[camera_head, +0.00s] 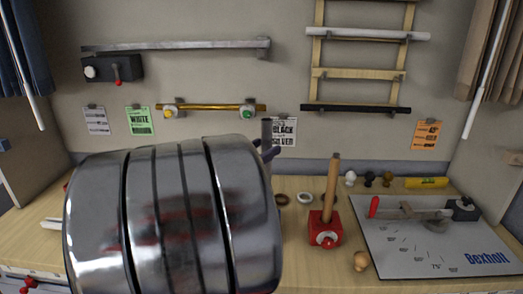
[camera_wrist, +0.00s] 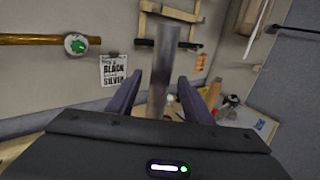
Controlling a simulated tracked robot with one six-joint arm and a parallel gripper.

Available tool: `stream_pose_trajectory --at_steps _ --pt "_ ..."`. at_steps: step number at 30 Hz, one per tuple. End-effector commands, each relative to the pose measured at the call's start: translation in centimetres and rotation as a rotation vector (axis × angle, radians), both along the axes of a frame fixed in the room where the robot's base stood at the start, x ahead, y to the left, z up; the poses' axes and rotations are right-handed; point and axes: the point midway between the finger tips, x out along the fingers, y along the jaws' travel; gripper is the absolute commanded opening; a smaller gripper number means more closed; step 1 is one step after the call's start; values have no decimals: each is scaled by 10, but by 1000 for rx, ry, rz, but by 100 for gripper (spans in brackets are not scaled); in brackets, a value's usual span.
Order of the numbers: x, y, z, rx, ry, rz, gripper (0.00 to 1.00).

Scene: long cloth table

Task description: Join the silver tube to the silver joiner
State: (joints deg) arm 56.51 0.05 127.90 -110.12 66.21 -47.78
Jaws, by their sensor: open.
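A silver-grey tube (camera_wrist: 164,65) stands nearly upright between the fingers of my gripper (camera_wrist: 160,100) in the wrist view. The gripper is open, with a dark finger on each side of the tube. A gap shows on the left; contact on the right cannot be told. In the head view the tube's upper part (camera_head: 266,132) shows beside a finger of my gripper (camera_head: 270,152), and my arm hides the rest. I cannot pick out the silver joiner for certain in either view.
A red block (camera_head: 325,228) holds an upright wooden rod. A grey board (camera_head: 400,262) with a red-handled tool lies at right. Small rings (camera_head: 304,198) and knobs (camera_head: 350,178) lie behind. A wooden ladder rack (camera_head: 358,73) and a brass rod (camera_head: 210,107) are on the wall.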

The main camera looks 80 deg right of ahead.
Motion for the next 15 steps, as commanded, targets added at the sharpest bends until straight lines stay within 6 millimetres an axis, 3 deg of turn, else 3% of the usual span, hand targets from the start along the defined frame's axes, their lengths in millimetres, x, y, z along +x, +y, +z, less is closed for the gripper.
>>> stream_pose_trajectory --at_steps 7,15 --pt "4 8 0 -1 0 1 46" --pt "19 37 0 0 0 4 46"
